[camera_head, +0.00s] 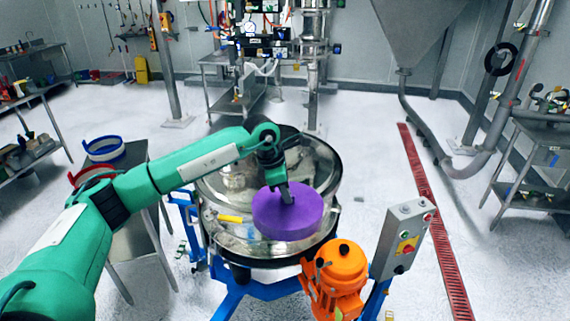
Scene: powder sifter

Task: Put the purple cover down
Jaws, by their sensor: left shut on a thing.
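The purple cover (287,218) is a thick round disc over the front right part of the metal sifter top (215,190). My left gripper (286,196) points down onto the middle of the cover and is shut on it. The fingertips are partly hidden against the cover's centre. I cannot tell whether the cover touches the sifter surface or hangs just above it. My right gripper is not in view.
A yellow piece (231,218) lies on the sifter left of the cover. An orange motor (339,276) and a grey control box (403,240) stand in front on the right. A side table (135,245) with blue-rimmed and red-rimmed rings is at left.

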